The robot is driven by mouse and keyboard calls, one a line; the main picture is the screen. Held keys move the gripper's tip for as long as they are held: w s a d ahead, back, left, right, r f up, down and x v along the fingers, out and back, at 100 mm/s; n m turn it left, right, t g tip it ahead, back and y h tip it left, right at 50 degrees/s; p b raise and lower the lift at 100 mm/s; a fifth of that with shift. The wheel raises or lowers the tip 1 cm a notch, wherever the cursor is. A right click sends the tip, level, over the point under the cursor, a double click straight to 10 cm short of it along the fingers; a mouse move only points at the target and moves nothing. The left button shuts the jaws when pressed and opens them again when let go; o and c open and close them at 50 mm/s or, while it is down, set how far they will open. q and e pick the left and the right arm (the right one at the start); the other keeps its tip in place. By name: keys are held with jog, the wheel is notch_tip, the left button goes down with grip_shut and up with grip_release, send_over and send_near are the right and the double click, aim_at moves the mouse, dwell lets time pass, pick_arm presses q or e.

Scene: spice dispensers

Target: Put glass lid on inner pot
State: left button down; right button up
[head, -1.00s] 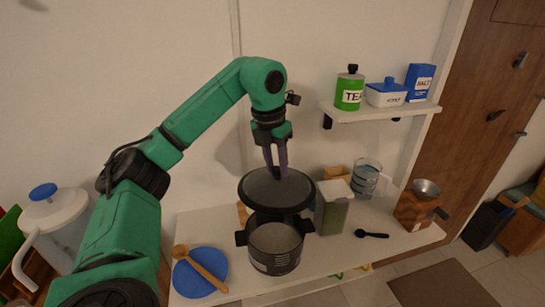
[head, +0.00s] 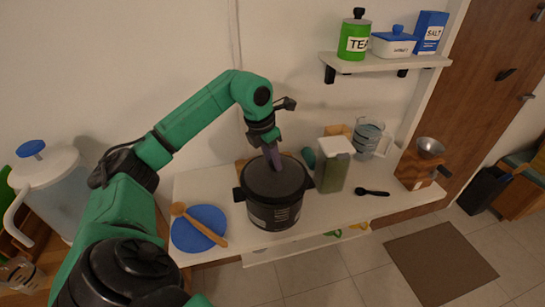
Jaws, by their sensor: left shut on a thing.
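The inner pot (head: 272,216) is a dark pot with black side handles and pale markings on its front. It stands on the white counter. The dark round glass lid (head: 262,182) lies over the pot's mouth, looks about level and covers the opening. Whether it rests fully on the rim I cannot tell. My left gripper (head: 273,158) points down from above and is shut on the lid at its top middle. The lid's knob is hidden by the fingers. My right gripper is not in view.
A blue plate (head: 190,236) with a wooden spoon (head: 206,227) lies left of the pot. A green-filled container (head: 336,170), black scoop (head: 371,192), glass jug (head: 366,139) and wooden grinder (head: 417,163) stand to the right. A wall shelf (head: 385,62) holds tea, sugar and salt containers.

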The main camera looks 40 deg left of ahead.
pick_arm(q)
jog(key=shift+f, duration=0.65)
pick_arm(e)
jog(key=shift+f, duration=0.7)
pick_arm(q)
jog(key=shift+f+b, duration=0.6)
jog(key=shift+b, duration=0.05)
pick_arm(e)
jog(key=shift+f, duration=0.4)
pick_arm(q)
jog(key=shift+c, duration=2.2)
grip_release()
jog(key=shift+r, duration=0.1)
jog(key=shift+s+r, duration=0.1)
jog(key=shift+r, duration=0.3)
jog(key=p+v, duration=0.1)
jog(key=v, duration=1.2)
jog(key=shift+r, duration=0.3)
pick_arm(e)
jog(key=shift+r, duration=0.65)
